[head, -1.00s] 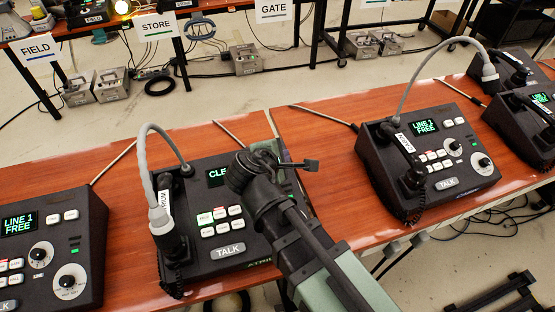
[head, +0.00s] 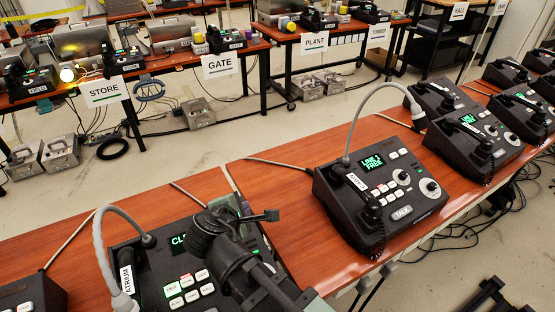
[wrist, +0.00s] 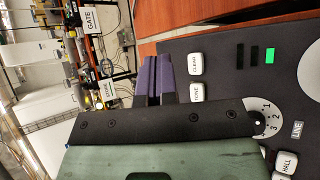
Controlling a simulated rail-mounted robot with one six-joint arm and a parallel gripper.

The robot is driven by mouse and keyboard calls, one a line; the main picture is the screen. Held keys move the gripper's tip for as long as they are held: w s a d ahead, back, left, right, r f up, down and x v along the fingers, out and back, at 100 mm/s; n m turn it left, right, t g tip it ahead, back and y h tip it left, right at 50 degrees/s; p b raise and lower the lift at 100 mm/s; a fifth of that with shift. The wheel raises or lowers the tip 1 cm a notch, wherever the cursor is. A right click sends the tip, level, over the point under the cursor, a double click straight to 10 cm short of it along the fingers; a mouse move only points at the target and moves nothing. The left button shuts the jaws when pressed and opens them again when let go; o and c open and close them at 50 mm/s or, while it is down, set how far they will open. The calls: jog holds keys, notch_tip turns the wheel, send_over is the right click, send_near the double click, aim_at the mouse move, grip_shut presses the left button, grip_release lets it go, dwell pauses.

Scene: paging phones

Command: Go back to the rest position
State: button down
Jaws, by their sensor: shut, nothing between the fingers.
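My gripper (head: 233,204) is over the upper right part of the ATRIUM phone (head: 118,250) in the head view. Its two purple fingers also show in the wrist view (wrist: 158,77), side by side and shut, with nothing between them. The phone's display, starting "CL", is partly hidden by my wrist. In the wrist view the phone panel (wrist: 225,65) lies to the right of the fingers, with its CLEAR button (wrist: 195,64) beside them. I cannot tell whether the fingers touch the phone.
Another phone (head: 400,216), showing LINE 1 FREE, stands to the right with its curved microphone (head: 372,97). More phones (head: 468,130) stand beyond it. The wooden table (head: 280,190) is bare between the two nearest phones. Benches with GATE (head: 222,65) and STORE (head: 104,91) signs stand behind.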

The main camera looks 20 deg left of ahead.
jog(key=d+f+m+g, duration=0.1)
jog(key=m, duration=0.1)
jog(key=s+d+f+m+g, duration=0.1)
jog(key=m, duration=0.1)
jog(key=s+d+f+m+h, duration=0.1)
jog(key=shift+d+m+g, duration=0.15)
jog(key=shift+m+g, duration=0.25)
jog(key=w+d+m+g+p, duration=0.1)
jog(key=d+m, duration=0.5)
jog(key=d, duration=0.7)
jog(key=w+d+m+g+p, duration=0.2)
jog(key=w+d+m+g, duration=0.2)
jog(key=d, duration=0.9)
jog(key=w+d+m+g+p, duration=0.1)
jog(key=w+d+m+g, duration=0.2)
jog(key=d+m, duration=0.6)
jog(key=w+d, duration=0.2)
jog(key=d, duration=0.2)
jog(key=shift+d, duration=0.4)
